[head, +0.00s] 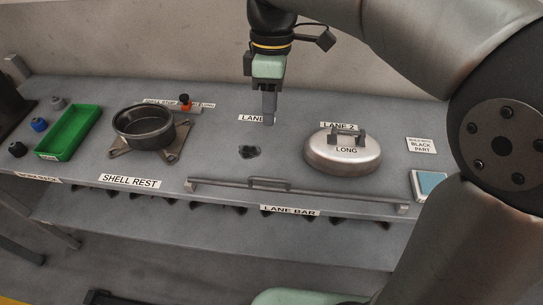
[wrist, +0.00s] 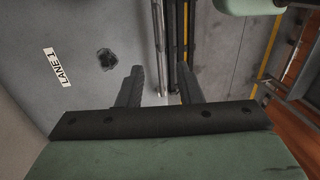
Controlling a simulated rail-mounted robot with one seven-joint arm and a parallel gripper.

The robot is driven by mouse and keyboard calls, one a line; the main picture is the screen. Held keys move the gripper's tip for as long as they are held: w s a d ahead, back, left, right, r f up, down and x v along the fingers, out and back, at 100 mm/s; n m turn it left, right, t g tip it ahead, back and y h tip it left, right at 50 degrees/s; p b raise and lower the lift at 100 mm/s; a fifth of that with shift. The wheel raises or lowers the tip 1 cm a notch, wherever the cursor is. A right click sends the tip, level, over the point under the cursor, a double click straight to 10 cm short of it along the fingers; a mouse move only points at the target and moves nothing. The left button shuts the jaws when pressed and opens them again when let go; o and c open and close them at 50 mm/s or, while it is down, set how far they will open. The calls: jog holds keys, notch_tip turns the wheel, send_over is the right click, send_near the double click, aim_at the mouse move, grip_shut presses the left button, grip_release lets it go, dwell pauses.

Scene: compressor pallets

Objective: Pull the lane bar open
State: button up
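The lane bar (head: 340,199) is a long thin grey bar along the front edge of the grey bench, above the "LANE BAR" label (head: 289,210). A raised handle (head: 270,182) sits on its left half. My gripper (head: 268,121) points down over the bench behind the bar, beside the "LANE 1" label, and is apart from the bar. In the wrist view the two dark fingers (wrist: 157,88) are spread with nothing between them that I can see held. Thin rails run up and down the wrist picture just beyond the fingers; I cannot tell which is the handle.
A dark patch (head: 250,152) marks lane 1. A dark ring-shaped shell (head: 143,127) rests on a bracket at left, beside a green tray (head: 87,111). A blue pad (head: 429,185) lies at right.

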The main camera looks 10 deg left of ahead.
jog(key=s+f, duration=0.1)
jog(key=f, duration=0.4)
jog(key=s+f, duration=0.1)
jog(key=f, duration=0.5)
jog(key=s+f, duration=0.1)
jog(key=f, duration=0.4)
jog(key=shift+s+d+f, duration=0.1)
jog(key=shift+s+f, duration=0.05)
jog(key=shift+f, duration=0.1)
grip_shut()
